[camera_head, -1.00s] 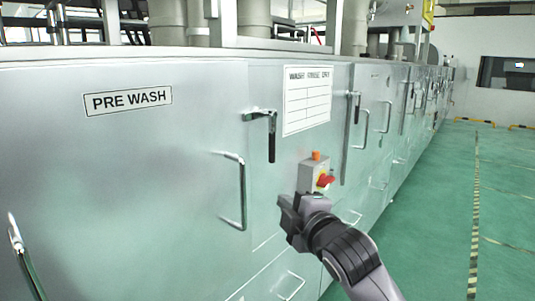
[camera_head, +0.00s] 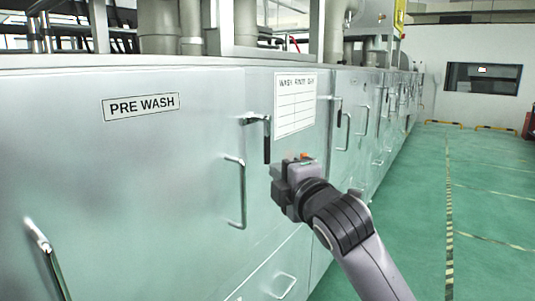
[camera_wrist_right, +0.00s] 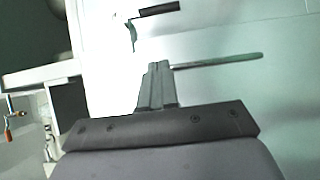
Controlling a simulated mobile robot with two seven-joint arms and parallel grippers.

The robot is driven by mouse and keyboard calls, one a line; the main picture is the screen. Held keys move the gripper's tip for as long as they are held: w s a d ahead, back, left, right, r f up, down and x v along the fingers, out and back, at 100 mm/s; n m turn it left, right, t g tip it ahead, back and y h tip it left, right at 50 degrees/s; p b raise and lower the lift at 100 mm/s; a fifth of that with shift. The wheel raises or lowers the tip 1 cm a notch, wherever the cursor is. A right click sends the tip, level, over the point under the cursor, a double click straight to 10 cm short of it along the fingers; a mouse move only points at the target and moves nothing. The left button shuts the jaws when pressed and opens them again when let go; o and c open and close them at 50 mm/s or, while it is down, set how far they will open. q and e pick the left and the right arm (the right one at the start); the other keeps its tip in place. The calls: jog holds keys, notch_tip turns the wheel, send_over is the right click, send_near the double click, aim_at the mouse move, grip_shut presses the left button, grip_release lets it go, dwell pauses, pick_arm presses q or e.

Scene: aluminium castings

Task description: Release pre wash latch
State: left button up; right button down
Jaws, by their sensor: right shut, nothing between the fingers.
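The pre wash latch (camera_head: 267,142) is on the grey machine front, right of the PRE WASH label (camera_head: 141,107). Its metal arm runs sideways and its black grip hangs straight down. My right gripper (camera_head: 279,178) is shut and empty, just below and slightly right of the black grip. From the head I cannot tell if they touch. In the right wrist view the shut fingers (camera_wrist_right: 157,85) point up at the panel. A black grip with a metal piece (camera_wrist_right: 159,9) shows beyond them, apart from the fingertips. My left gripper is not in view.
A D-shaped door handle (camera_head: 240,192) is left of my gripper. A bar (camera_wrist_right: 215,61), perhaps a handle, lies close to the fingers in the wrist view. The green floor (camera_head: 400,200) to the right is clear.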

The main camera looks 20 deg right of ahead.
jog(key=shift+w, duration=0.1)
jog(key=p, duration=0.2)
send_near(269, 153)
jog(key=w+a+r, duration=0.1)
jog(key=w+a, duration=0.2)
jog(key=a, duration=0.2)
jog(key=w+d, duration=0.2)
jog(key=shift+w+d+r, duration=0.1)
jog(key=shift+w+r, duration=0.1)
jog(key=shift+w, duration=0.2)
jog(key=shift+w+d, duration=0.4)
jog(key=shift+w, duration=0.1)
jog(key=shift+f, duration=0.15)
